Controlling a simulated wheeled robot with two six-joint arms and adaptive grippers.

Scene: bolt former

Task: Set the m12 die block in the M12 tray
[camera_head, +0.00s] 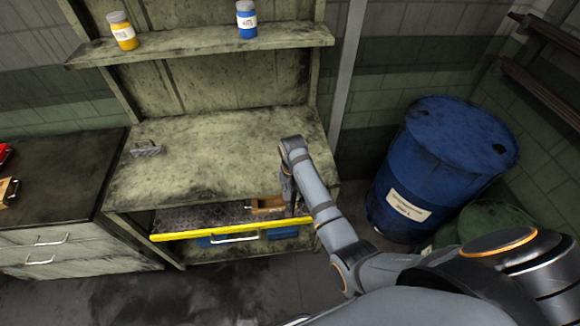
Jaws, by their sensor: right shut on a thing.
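My right gripper (291,206) points down at the right end of the open, yellow-edged drawer (180,236) under the workbench. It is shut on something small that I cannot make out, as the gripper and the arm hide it. A small brown tray-like piece (265,204) lies in the drawer just left of the gripper. No M12 label is readable, so I cannot tell the die block or the M12 tray for certain. A grey metal piece with a handle (146,149) sits on the bench top at the left. My left gripper is not in view.
The bench top (210,150) is mostly clear. A yellow jar (122,32) and a blue jar (246,20) stand on the shelf above. A blue barrel (440,165) stands at the right. A drawer cabinet (70,235) stands at the left.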

